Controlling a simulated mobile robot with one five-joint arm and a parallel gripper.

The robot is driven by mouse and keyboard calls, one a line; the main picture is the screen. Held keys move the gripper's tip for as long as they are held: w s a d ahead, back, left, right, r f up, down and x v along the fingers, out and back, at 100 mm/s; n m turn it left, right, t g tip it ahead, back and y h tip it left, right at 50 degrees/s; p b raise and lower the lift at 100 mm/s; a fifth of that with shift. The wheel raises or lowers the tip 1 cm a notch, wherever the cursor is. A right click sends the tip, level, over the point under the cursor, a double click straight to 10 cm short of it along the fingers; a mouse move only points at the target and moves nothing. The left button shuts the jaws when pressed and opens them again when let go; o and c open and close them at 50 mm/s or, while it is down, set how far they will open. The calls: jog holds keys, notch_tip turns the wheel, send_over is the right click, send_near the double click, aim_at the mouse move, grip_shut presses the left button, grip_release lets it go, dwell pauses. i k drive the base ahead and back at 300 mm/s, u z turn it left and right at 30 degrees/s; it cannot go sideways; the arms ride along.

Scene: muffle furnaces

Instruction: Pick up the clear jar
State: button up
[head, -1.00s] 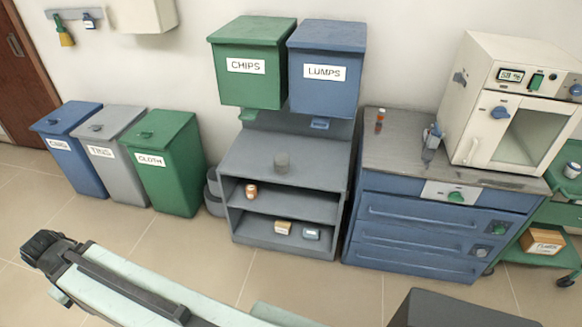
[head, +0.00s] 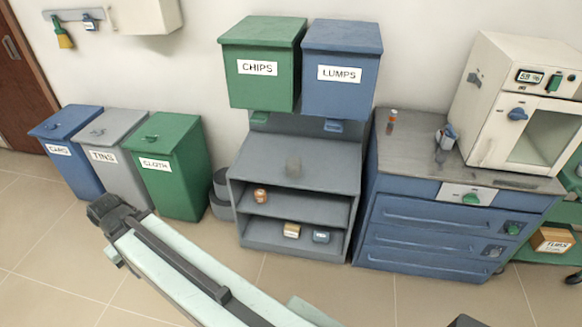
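My arm reaches across the lower left of the view. Its dark end with my gripper (head: 108,210) is over the floor in front of the waste bins, well left of the shelf unit and apart from the jar. The fingers are too small and dark to show whether they are open or shut.
A copper-coloured pot (head: 260,196), a tan box (head: 292,230) and a dark blue-grey item (head: 321,236) sit on lower shelves. The CHIPS bin (head: 262,88) and LUMPS bin (head: 341,92) hang above the shelf top. A blue drawer cabinet (head: 420,222) stands to the right.

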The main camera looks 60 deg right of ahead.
aim_at(293, 165)
jog(key=i, duration=0.85)
jog(key=u, duration=0.05)
